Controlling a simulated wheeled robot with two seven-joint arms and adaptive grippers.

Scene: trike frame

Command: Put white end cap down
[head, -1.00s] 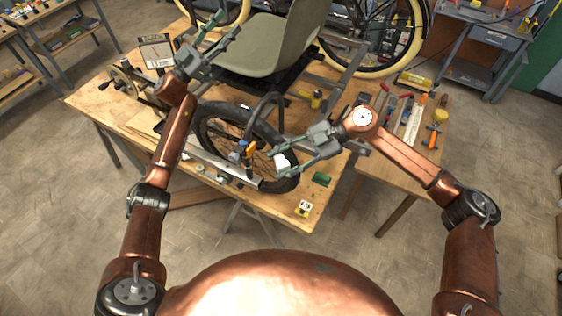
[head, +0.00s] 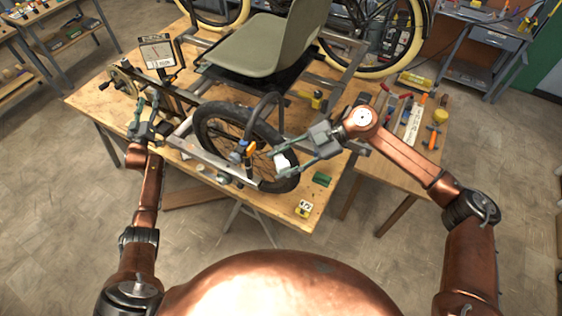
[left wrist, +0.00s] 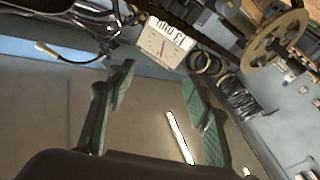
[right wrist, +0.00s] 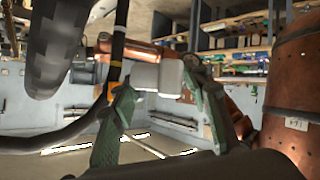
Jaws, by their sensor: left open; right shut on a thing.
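The white end cap (head: 281,162) is between the fingertips of my right gripper (head: 284,163), held at the wheel's right side in the head view. In the right wrist view the white cap (right wrist: 146,76) sits between the green finger pads, with a white block beside it. I cannot tell whether it touches the wheel or tyre. My left gripper (head: 148,108) is open and empty over the left part of the bench. In the left wrist view its fingers (left wrist: 158,84) are spread apart with nothing between them.
The wheel with its black tyre (head: 208,120) and the trike frame with a grey seat (head: 262,45) fill the bench middle. A dial scale (head: 157,52) stands at the back left. Tools lie on the right-hand table (head: 385,178).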

